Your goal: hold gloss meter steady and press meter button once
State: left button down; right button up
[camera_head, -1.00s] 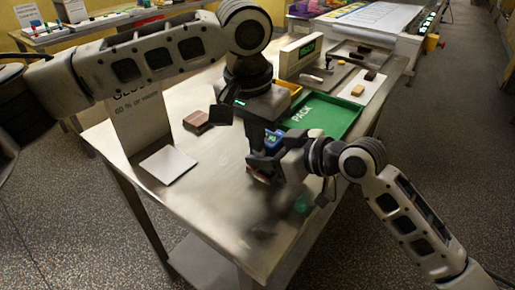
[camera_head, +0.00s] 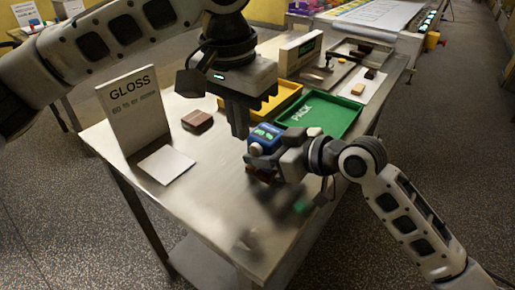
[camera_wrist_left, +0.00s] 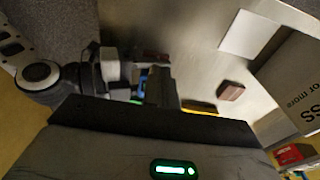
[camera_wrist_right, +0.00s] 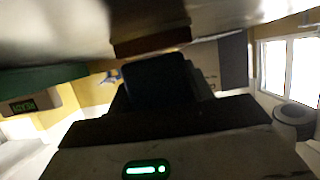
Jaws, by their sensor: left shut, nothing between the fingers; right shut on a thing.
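The gloss meter is a small blue box (camera_head: 264,138) with green-lit marks on its top. My right gripper (camera_head: 277,160) is shut on it, holding it over the front right of the steel table. A brown piece shows just under the meter, partly hidden. My left gripper (camera_head: 239,130) is shut and empty, fingers pointing down, just left of the meter and seemingly apart from it. In the left wrist view the left fingers (camera_wrist_left: 160,86) hide most of the meter. In the right wrist view a dark block fills the middle; its details are too dark to tell.
A GLOSS sign (camera_head: 133,108), a white card (camera_head: 166,165) and a brown block (camera_head: 198,120) stand at the table's left. A yellow tray (camera_head: 287,93) and green PACK tray (camera_head: 335,112) lie behind the meter. The front table surface is largely clear.

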pick_arm(q)
jog(key=r, duration=0.5)
jog(key=shift+s+a+r, duration=0.15)
jog(key=shift+s+r, duration=0.1)
dwell(0.3)
pick_arm(e)
jog(key=o, duration=1.2)
